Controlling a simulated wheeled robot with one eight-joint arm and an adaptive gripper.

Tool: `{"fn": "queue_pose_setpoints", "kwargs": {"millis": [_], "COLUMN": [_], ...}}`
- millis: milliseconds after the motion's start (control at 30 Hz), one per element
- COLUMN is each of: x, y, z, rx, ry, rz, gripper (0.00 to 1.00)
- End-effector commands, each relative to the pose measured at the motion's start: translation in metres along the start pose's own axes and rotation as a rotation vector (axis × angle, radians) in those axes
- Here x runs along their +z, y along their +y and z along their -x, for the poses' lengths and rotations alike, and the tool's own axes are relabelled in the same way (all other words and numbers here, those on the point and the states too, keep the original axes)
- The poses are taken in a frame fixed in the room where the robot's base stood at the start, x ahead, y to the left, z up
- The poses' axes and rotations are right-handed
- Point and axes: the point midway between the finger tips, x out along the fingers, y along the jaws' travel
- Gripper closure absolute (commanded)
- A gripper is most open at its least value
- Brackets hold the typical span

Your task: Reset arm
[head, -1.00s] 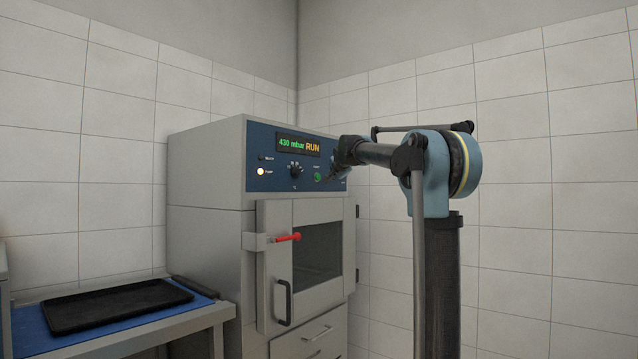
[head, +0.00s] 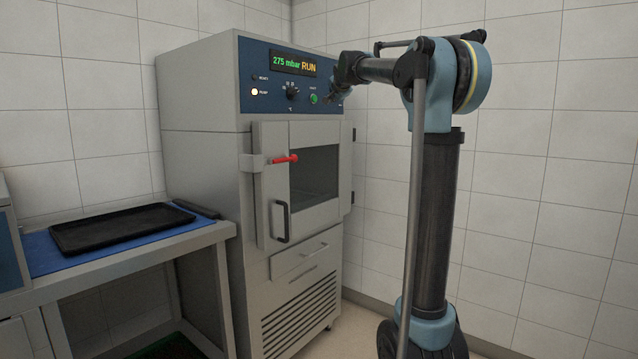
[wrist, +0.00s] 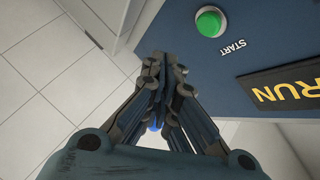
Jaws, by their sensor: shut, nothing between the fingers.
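My gripper (head: 332,94) is at the end of my arm, in front of the right end of the oven's blue control panel (head: 262,98). In the wrist view my gripper (wrist: 156,62) has its fingers drawn together with nothing held. The green START button (wrist: 209,22) lies to the right of the fingertips in the wrist view, with a clear gap between them in the picture. It also shows in the head view as a green button (head: 314,99). The display (head: 296,64) reads 275 mbar RUN, and a lamp (head: 254,92) below left of it is lit.
The grey oven (head: 200,160) has a closed door with a window, a black handle (head: 280,220) and a red latch lever (head: 285,159). A black tray (head: 120,228) lies on a blue mat on the bench (head: 130,258) at left. Tiled walls stand behind.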

Motion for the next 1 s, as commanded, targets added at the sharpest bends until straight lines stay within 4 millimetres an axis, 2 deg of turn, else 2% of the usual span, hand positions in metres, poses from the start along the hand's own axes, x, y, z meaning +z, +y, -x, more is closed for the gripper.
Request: {"fn": "queue_pose_setpoints", "kwargs": {"millis": [67, 167, 467, 767, 1000], "x": [0.002, 0.008, 0.047, 0.106, 0.165], "y": [0.012, 0.042, 0.168, 0.298, 0.402], "z": [0.008, 0.027, 0.11, 0.203, 0.281], "rx": [0.022, 0.077, 0.289, 0.464, 0.568], "ry": [-0.004, -0.018, -0.126, -0.299, -0.477], "rz": [0.017, 0.064, 0.256, 0.438, 0.57], "gripper": [1.0, 1.0, 1.0, 1.0, 1.0]}}
